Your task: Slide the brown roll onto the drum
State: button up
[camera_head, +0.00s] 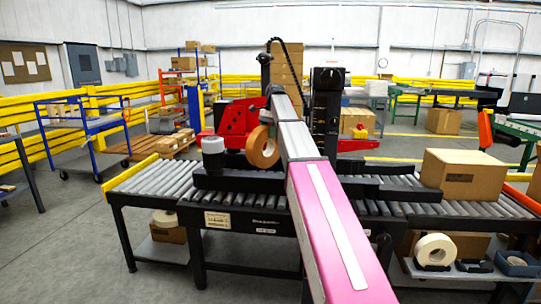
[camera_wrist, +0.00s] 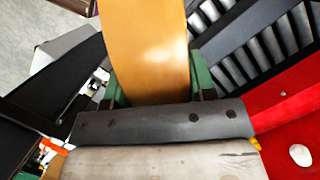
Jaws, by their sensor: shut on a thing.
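The brown roll (camera_head: 263,147) stands upright on its edge in the head view, just left of my arm, beside the red machine head (camera_head: 236,122). In the wrist view the brown roll (camera_wrist: 147,45) fills the upper middle. My gripper (camera_wrist: 156,84) is shut on it, with a green finger on each side. I cannot make out the drum in either view; the roll, the red head and my arm may hide it. I cannot tell whether the roll touches anything besides the fingers.
Red machine parts (camera_wrist: 290,120) lie close on the right in the wrist view. A roller conveyor (camera_head: 150,180) runs under the machine, with a grey cylinder (camera_head: 212,150) at left and a cardboard box (camera_head: 465,174) at right.

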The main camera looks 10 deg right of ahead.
jog(key=w+d+r+m+t+y, duration=0.1)
jog(key=w+r+m, duration=0.4)
jog(key=r, duration=0.8)
jog(key=w+d+r+m+t+y, duration=0.1)
jog(key=w+r+m+t+y, duration=0.1)
jog(key=w+r, duration=0.75)
jog(key=w+r+m+t+y, duration=0.1)
jog(key=w+r+m, duration=0.25)
jog(key=r, duration=1.15)
jog(key=shift+w+d+r, duration=0.1)
jog(key=shift+w+d, duration=0.25)
jog(key=shift+w, duration=0.45)
jog(key=shift+w+d+f, duration=0.1)
jog(key=shift+w+d, duration=0.2)
jog(key=shift+w, duration=0.55)
jog(key=shift+w+d+r, duration=0.1)
jog(key=shift+w+d, duration=0.25)
jog(key=shift+w, duration=0.45)
jog(key=shift+w+d, duration=0.15)
jog(key=shift+w, duration=0.3)
jog(key=shift+w+d, duration=0.2)
jog(key=shift+w, duration=0.5)
jog(key=shift+w+d+r, duration=0.1)
jog(key=shift+w+d, duration=0.15)
jog(key=shift+w, duration=0.2)
